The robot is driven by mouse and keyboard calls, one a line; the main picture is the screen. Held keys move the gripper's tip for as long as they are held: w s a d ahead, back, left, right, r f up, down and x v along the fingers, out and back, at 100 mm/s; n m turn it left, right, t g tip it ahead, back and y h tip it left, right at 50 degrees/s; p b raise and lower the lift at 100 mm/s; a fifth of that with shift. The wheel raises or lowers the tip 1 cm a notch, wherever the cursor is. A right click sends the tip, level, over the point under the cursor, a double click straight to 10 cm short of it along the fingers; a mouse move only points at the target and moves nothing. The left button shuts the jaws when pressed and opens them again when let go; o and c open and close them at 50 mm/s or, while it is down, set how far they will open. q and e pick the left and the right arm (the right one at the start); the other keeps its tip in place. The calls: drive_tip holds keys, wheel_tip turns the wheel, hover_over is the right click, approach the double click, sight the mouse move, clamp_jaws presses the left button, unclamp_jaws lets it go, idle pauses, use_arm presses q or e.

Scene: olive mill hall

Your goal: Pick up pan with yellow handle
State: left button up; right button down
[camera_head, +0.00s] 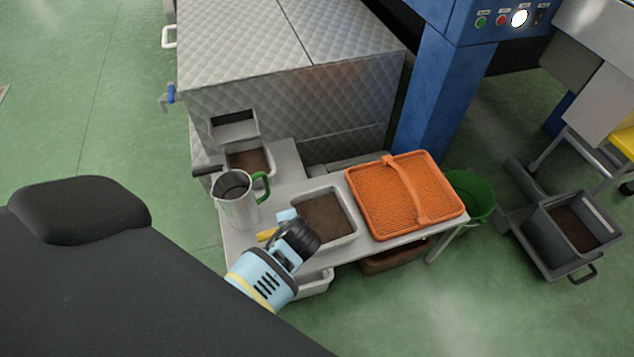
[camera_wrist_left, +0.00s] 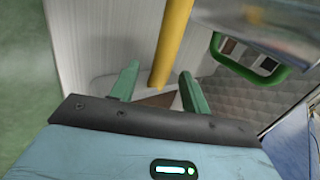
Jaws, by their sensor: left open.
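The yellow handle (camera_wrist_left: 174,38) shows in the left wrist view, coming down from the top edge, its lower end between and just beyond my fingertips. In the head view a short piece of the yellow handle (camera_head: 267,234) shows beside my left wrist. The pan's body is hidden or cannot be made out. My left gripper (camera_wrist_left: 159,92) is open, with its two green fingers apart and nothing clasped. In the head view my left gripper (camera_head: 287,215) is over the low table, mostly hidden by my wrist. My right gripper is not in view.
A steel jug with a green handle (camera_head: 236,204) stands close left of my gripper. A tray of brown paste (camera_head: 352,234) and an orange woven tray (camera_head: 455,211) are to the right on the table (camera_head: 233,245). A green bucket (camera_head: 478,205) stands beyond.

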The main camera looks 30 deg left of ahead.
use_arm(q)
drive_tip(key=b+x, duration=0.1)
drive_tip(key=x, duration=0.2)
drive_tip(key=shift+r, duration=0.1)
clamp_jaws()
drive_tip(key=shift+r, duration=0.1)
